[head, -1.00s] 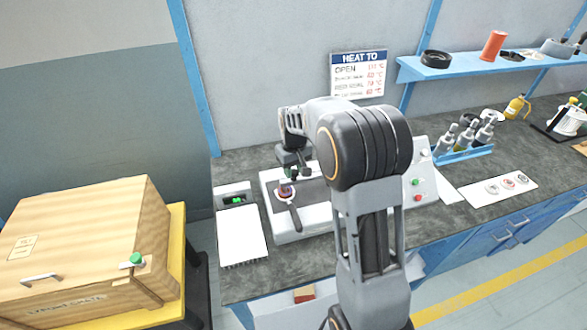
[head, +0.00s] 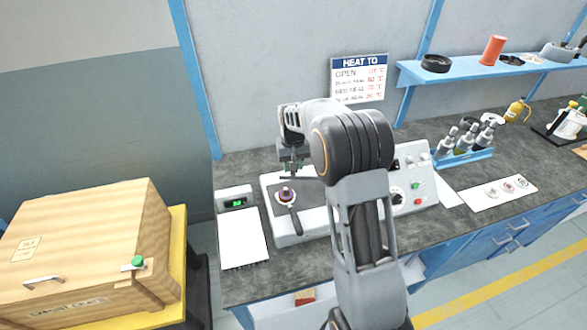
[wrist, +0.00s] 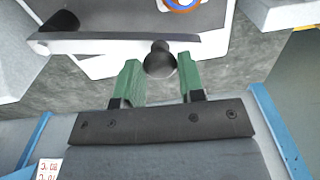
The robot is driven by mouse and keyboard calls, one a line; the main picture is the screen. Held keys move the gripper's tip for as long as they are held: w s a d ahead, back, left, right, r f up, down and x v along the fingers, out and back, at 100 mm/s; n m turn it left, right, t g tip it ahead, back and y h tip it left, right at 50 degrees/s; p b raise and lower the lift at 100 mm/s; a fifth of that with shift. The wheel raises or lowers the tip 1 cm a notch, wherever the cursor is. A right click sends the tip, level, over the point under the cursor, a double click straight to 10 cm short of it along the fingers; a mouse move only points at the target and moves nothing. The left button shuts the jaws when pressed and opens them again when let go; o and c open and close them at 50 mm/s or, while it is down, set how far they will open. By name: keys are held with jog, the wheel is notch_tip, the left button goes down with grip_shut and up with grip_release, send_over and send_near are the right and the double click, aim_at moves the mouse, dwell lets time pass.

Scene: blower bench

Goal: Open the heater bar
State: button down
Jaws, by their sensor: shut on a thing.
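The heater bar (wrist: 110,42) is a long dark bar with a round black knob (wrist: 160,60), seen in the wrist view. My gripper (wrist: 160,64) has green fingertips on either side of the knob and is shut on it. In the head view my gripper (head: 290,164) is over the back of the white machine (head: 318,222), and my arm hides part of that machine. A purple round piece (head: 286,194) with a dark handle (head: 295,220) lies on the machine, in front of the gripper. The bar's far end and hinge are not clear.
A display box (head: 237,203) and a white notepad (head: 243,240) lie left of the machine. A wooden crate (head: 85,240) stands farther left. Bottles (head: 468,138) and a white card (head: 500,190) are to the right. A wall sign (head: 358,78) hangs behind.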

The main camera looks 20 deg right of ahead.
jog(key=w+d+m+p, duration=0.3)
jog(key=w+d+m, duration=0.6)
jog(key=m, duration=0.2)
dwell(0.4)
jog(key=shift+w+d, duration=0.1)
jog(key=shift+d, duration=0.05)
jog(key=c, duration=0.7)
grip_release()
notch_tip(320, 180, up, 14)
jog(key=shift+f, duration=0.1)
dwell(0.5)
